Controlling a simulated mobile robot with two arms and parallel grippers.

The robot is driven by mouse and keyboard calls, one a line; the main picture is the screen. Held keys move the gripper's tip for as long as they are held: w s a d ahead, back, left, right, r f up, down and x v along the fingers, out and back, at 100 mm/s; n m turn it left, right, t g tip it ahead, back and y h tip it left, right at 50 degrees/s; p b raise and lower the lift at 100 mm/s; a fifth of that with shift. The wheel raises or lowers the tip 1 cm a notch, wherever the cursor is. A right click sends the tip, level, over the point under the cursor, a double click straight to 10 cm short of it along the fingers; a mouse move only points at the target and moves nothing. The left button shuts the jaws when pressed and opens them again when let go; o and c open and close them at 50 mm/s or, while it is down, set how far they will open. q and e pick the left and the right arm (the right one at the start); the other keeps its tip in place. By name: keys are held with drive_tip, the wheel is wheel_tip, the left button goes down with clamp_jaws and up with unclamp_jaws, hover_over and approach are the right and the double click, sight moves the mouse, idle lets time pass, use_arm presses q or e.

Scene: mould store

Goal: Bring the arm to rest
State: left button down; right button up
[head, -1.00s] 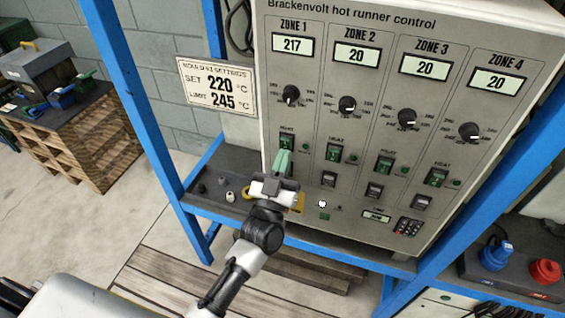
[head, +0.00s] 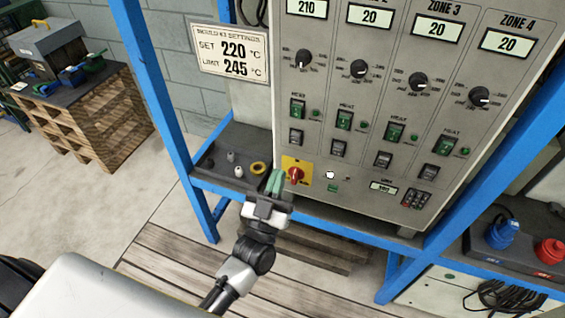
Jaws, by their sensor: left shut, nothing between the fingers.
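My left gripper (head: 273,183) is shut and empty, its green fingertips together. It is in front of the lower left of the hot runner control cabinet (head: 350,198), just left of the red rotary switch (head: 294,174) on its yellow plate. I cannot tell how far the fingers are from the cabinet face. The zone 1 display (head: 307,8) reads 210, and the zone 2 display (head: 370,17) reads 20. The zone 1 heat switch (head: 298,109) is in plain view above the gripper. My right gripper is not in view.
A blue frame (head: 160,110) surrounds the cabinet. A dark shelf (head: 225,150) holds a yellow ring (head: 258,168) and small knobs. A settings sign (head: 232,52) reads set 220, limit 245. Blue (head: 502,232) and red (head: 550,250) connectors stand at right. A pallet stack (head: 95,120) is at left.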

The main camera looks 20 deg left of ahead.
use_arm(q)
drive_tip(key=shift+s+f, duration=0.35)
drive_tip(key=shift+f, duration=0.1)
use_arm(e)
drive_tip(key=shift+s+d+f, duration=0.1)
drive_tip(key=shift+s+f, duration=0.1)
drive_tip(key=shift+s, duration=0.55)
